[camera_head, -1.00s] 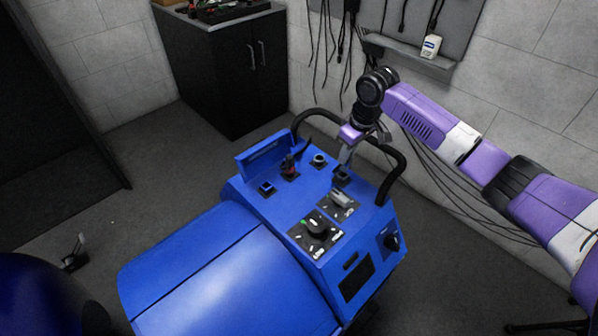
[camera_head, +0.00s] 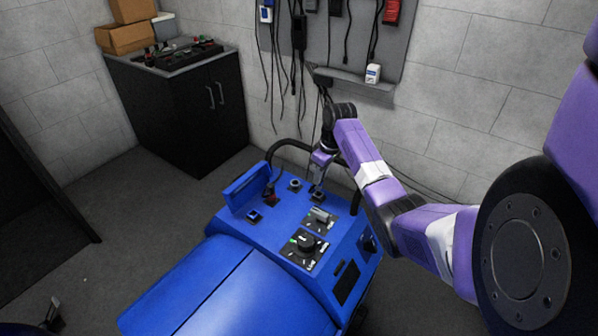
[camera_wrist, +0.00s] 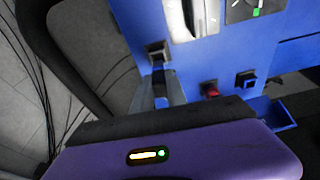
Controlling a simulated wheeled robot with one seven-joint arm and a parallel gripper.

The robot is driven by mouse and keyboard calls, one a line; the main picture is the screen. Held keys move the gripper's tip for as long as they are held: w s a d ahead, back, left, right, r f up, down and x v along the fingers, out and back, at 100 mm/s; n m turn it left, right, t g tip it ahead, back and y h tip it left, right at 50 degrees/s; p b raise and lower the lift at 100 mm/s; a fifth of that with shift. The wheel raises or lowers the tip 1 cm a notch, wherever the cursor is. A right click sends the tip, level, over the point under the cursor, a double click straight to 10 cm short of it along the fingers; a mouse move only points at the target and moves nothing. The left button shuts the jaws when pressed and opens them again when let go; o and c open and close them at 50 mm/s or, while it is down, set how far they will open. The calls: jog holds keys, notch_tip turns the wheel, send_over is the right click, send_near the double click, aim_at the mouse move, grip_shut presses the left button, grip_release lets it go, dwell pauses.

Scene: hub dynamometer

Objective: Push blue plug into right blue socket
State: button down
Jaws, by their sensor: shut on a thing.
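My gripper (camera_head: 317,180) points down at the right blue socket (camera_head: 316,196) near the back right of the blue machine's sloped top. In the wrist view its fingers (camera_wrist: 164,90) are close together, with their tips against a dark square piece (camera_wrist: 157,53). The gripper is shut on the blue plug, which is mostly hidden by the fingers. I cannot tell how deep the plug sits in the socket. The left blue socket (camera_head: 254,216) is a dark square with a blue middle at the panel's left; it also shows in the wrist view (camera_wrist: 246,79).
A red plug (camera_head: 270,196) stands between the sockets, and a round connector (camera_head: 295,185) is behind. A black knob plate (camera_head: 305,246) and a grey switch plate (camera_head: 320,217) lie in front. A black rail (camera_head: 290,146) curves behind the panel. Cables hang on the wall.

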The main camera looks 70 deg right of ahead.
jog(key=shift+a+r+n, duration=0.1)
jog(key=shift+r+n, duration=0.05)
jog(key=shift+n, duration=0.25)
jog(key=shift+r+p, duration=1.45)
jog(key=shift+r, duration=1.45)
jog(key=shift+w+a+b, duration=1.25)
jog(key=shift+w+a, duration=6.75)
jog(key=shift+w, duration=0.8)
notch_tip(320, 180, down, 7)
jog(key=b, duration=0.2)
jog(key=shift+b, duration=0.35)
jog(key=shift+s+f, duration=0.15)
jog(key=shift+f, duration=1.1)
